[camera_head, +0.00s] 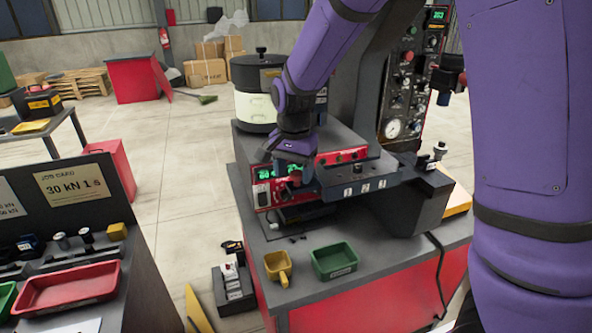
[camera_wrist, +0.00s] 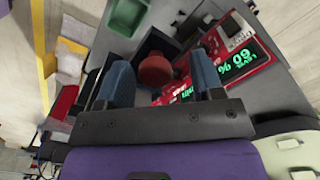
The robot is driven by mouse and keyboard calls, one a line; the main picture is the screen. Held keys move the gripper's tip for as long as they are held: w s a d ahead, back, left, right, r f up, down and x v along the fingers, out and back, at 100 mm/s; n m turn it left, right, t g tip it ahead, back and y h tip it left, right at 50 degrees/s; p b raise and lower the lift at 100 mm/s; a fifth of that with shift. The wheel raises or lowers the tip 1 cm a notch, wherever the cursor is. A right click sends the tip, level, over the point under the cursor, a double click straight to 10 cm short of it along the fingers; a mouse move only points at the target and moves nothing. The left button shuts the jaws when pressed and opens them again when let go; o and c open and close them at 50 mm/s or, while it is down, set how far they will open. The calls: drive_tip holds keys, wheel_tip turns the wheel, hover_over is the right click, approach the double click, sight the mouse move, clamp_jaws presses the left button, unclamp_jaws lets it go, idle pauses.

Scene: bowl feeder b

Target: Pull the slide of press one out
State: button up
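My gripper (camera_head: 294,172) reaches down in front of the red control panel (camera_head: 262,195) of the bench machine. In the wrist view its two blue fingers (camera_wrist: 162,76) stand apart, with a red round knob (camera_wrist: 155,71) showing between them. I cannot tell whether the fingers touch the knob. The red panel with green digits (camera_wrist: 240,62) is to the right of the fingers. A dark press frame (camera_head: 360,90) with a gauge panel stands behind, and a grey ledge with numbered labels (camera_head: 366,181) juts out in front. I cannot tell which part is the slide of press one.
A yellow scoop (camera_head: 278,267) and a green tray (camera_head: 334,262) lie on the front of the red bench. A left table holds a red tray (camera_head: 68,288).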

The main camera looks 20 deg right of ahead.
drive_tip(key=shift+d+r, duration=0.1)
wheel_tip(320, 180, up, 11)
drive_tip(key=shift+f, duration=0.2)
idle(0.5)
drive_tip(key=s+d+r+n+t+y, duration=0.1)
drive_tip(key=s+d+r+n, duration=0.2)
drive_tip(key=s, duration=0.4)
drive_tip(key=s+d+r+n+t, duration=0.1)
drive_tip(key=s+d+r+t, duration=0.1)
drive_tip(key=s+d+r, duration=0.3)
drive_tip(key=s+d+f+n+t, duration=0.1)
drive_tip(key=s+n, duration=0.1)
drive_tip(key=s, duration=0.5)
drive_tip(key=s+d+n+t+h, duration=0.1)
drive_tip(key=s+d+n, duration=0.1)
drive_tip(key=s, duration=0.4)
drive_tip(key=shift+s+d+f+n, duration=0.2)
drive_tip(key=shift+s+f+n, duration=0.1)
drive_tip(key=shift+s+f, duration=0.1)
